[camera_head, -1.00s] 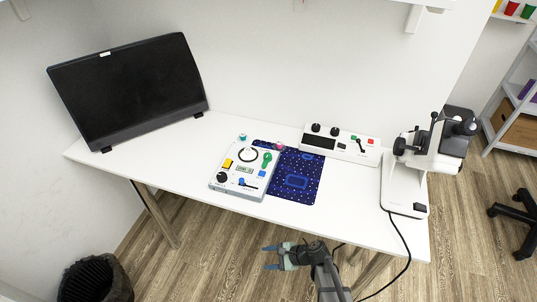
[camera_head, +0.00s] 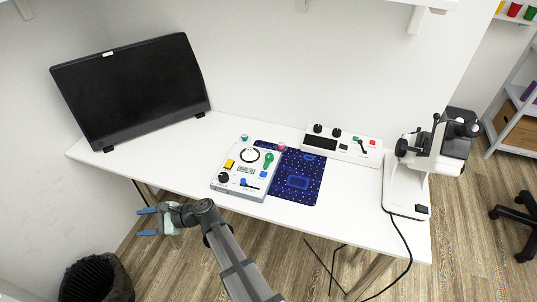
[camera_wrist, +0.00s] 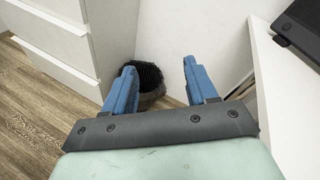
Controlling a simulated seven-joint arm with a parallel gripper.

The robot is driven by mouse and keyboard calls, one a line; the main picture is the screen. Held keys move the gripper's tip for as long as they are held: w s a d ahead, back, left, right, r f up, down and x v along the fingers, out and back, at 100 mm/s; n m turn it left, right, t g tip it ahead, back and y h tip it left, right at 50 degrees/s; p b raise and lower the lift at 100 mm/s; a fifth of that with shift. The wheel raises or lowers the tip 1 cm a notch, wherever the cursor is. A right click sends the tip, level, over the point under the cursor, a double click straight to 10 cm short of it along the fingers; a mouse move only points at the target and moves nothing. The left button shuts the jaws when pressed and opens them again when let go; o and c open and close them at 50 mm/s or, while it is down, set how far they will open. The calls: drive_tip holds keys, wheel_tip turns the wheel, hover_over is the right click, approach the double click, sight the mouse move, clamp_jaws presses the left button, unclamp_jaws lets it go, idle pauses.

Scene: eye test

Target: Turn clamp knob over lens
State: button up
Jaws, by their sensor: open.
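My gripper (camera_head: 146,222) is open and empty, in front of the table's left front edge, with its blue fingers pointing left. In the wrist view its two blue fingers (camera_wrist: 159,72) stand apart with nothing between them. A light grey panel box (camera_head: 232,191) lies on the table, right of and beyond my gripper. I cannot tell which part is the clamp knob or the lens.
A monitor (camera_head: 135,90) stands at the table's back left. A blue mat (camera_head: 305,190), a white control box (camera_head: 345,148) and a microscope (camera_head: 424,165) are to the right. A black bin (camera_head: 95,280) stands on the floor; it also shows in the wrist view (camera_wrist: 149,76). The table's front left is clear.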

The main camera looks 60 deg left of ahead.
drive_tip(key=s+r+n+t+h, duration=0.1)
drive_tip(key=s+r+n, duration=0.25)
drive_tip(key=r, duration=0.75)
drive_tip(key=s+r+n+h, duration=0.1)
drive_tip(key=s+r+n, duration=0.25)
drive_tip(key=r, duration=0.75)
drive_tip(key=n+t, duration=0.7)
drive_tip(key=t, duration=0.8)
approach(269, 156)
drive_tip(key=x, duration=0.8)
drive_tip(key=shift+w+a+f, duration=0.15)
drive_tip(key=shift+f, duration=0.2)
drive_tip(key=shift+m, duration=0.3)
drive_tip(key=c, duration=1)
